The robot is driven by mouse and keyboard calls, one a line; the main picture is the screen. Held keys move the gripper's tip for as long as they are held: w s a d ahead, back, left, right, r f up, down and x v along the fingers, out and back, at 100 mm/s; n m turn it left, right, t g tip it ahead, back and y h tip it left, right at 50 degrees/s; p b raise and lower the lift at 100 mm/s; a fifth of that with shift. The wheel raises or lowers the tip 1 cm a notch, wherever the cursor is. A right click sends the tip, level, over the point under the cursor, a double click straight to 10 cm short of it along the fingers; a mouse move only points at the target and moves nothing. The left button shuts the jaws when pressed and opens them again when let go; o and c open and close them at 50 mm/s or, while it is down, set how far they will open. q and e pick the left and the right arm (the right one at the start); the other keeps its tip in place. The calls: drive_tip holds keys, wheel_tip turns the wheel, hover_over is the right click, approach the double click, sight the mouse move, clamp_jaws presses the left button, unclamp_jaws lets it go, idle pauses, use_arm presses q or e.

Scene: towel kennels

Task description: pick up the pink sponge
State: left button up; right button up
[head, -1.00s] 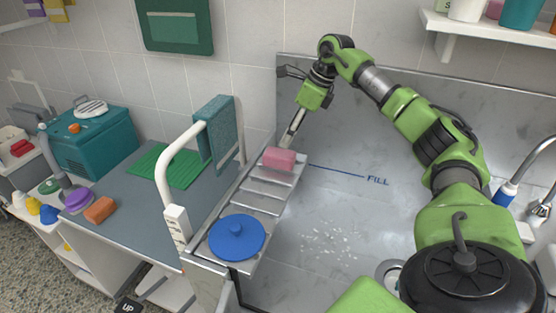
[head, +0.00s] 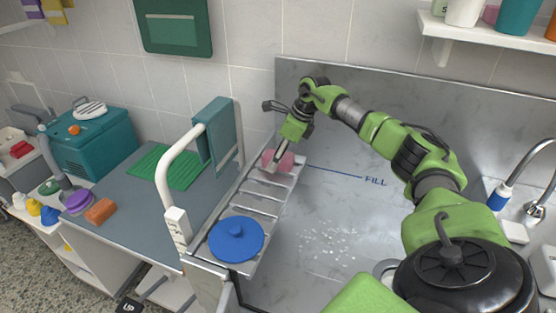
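The pink sponge (head: 286,163) lies at the far end of the slatted metal rack on the left edge of the basin. My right gripper (head: 272,163) reaches down to it from above and behind. Its fingers overlap the sponge in the head view and hide part of it. Whether the fingers are closed on the sponge or only beside it I cannot tell. The sponge still appears to rest on the rack. My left gripper is not in view.
A blue round lid (head: 236,239) sits at the near end of the rack. The grey counter holds a green mat (head: 168,166) and an orange block (head: 100,211). The metal basin (head: 345,205) is mostly clear.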

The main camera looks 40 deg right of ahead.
drive_tip(key=shift+f, duration=0.25)
idle(0.5)
drive_tip(key=c, duration=1)
